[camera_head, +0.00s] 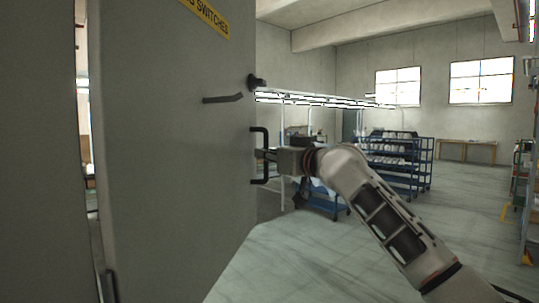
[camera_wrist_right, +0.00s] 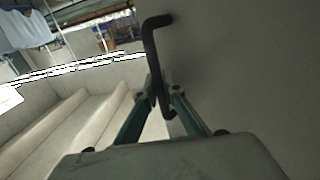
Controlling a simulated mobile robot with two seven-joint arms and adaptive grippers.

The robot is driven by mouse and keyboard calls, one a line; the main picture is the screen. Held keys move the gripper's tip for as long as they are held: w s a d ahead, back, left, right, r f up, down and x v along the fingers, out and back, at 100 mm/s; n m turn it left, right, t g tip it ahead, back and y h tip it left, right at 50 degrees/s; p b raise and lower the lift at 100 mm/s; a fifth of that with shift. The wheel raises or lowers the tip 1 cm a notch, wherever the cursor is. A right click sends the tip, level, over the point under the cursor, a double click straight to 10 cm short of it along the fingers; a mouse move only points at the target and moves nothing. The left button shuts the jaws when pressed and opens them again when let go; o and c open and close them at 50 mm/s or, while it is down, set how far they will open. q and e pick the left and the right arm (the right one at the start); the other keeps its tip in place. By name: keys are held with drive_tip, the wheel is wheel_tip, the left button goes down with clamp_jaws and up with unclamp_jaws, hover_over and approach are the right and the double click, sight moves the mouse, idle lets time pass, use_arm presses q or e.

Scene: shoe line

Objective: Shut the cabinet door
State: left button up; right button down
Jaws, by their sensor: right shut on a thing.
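The grey cabinet door (camera_head: 175,150) fills the left half of the head view and stands ajar, with a narrow gap at its left side. A black bar handle (camera_head: 265,156) sticks out at the door's right edge. My right gripper (camera_head: 270,156) is at this handle, its arm coming in from the lower right. In the right wrist view the fingers (camera_wrist_right: 162,100) are shut on the dark handle (camera_wrist_right: 152,50), beside the grey door panel (camera_wrist_right: 240,70). My left gripper is not in view.
A black lever (camera_head: 223,98) and a knob (camera_head: 256,82) sit above the handle. Blue shelf carts (camera_head: 400,160) stand farther back. A wooden table (camera_head: 467,143) is by the far wall. The floor (camera_head: 300,260) right of the door is clear.

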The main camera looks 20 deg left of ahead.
drive_tip(key=c, duration=2.2)
unclamp_jaws()
drive_tip(key=shift+o, duration=0.2)
drive_tip(key=shift+s, duration=0.1)
drive_tip(key=v, duration=1.2)
drive_tip(key=shift+r, duration=0.1)
